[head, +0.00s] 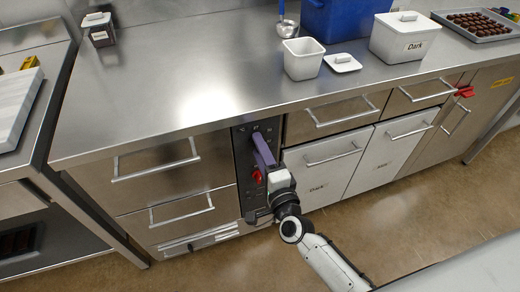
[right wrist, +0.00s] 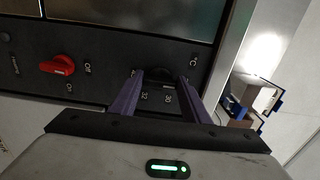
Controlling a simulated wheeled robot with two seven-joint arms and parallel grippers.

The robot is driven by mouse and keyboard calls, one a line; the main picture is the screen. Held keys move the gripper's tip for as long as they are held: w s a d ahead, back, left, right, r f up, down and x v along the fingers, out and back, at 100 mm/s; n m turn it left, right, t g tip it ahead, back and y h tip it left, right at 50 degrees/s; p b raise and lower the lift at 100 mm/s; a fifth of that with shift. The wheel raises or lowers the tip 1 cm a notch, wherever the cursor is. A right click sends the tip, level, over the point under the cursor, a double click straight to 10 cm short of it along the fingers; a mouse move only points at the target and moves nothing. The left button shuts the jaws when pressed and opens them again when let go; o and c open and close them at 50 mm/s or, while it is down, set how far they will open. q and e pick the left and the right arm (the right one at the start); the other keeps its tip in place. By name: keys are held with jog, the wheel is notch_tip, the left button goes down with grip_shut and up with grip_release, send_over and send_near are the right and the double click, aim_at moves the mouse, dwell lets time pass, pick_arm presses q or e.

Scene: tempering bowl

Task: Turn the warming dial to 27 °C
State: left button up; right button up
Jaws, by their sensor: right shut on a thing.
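The dark control panel (head: 243,145) is set in the counter front between the drawers. My right gripper (head: 258,142) reaches it with its purple fingers. In the right wrist view, the fingers (right wrist: 160,80) are shut on the black warming dial (right wrist: 155,73), one on each side. The numbers 32 and 30 and a °C mark show on the panel by the fingers. Most of the dial is hidden, and I cannot read its pointer. My left gripper is not in view.
A red knob (right wrist: 57,67) with Off and On marks is on the same panel, beside my gripper. Drawers with bar handles (head: 155,160) flank the panel. The counter (head: 190,80) holds a white tub (head: 303,60), a lidded Dark box (head: 404,38) and a chocolate tray (head: 478,35).

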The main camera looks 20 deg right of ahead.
jog(key=o, duration=1)
jog(key=shift+o, duration=0.2)
jog(key=shift+s, duration=0.1)
jog(key=s, duration=1)
jog(key=shift+d, duration=0.2)
